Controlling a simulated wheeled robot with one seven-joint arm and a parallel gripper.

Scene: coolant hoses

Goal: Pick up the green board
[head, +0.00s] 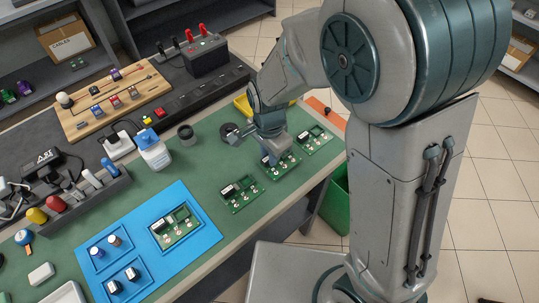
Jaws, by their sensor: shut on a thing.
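Several green boards with small components lie in view. Three form a slanting row on the green bench mat: the near one (240,194), the middle one (282,168) and the far one (314,139). Another green board (175,229) lies in a recess of the blue tray (201,203). My gripper (271,159) points down at the middle board and is shut on it, at its left end. The fingertips are small and partly hidden by the wrist. I cannot tell whether this board is clear of the mat.
A white bottle (155,153), a dark cylinder (186,134) and a black round spool (230,131) stand left of my gripper. A yellow bin (243,105) is behind it. A green bin (337,200) stands on the floor beyond the bench edge.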

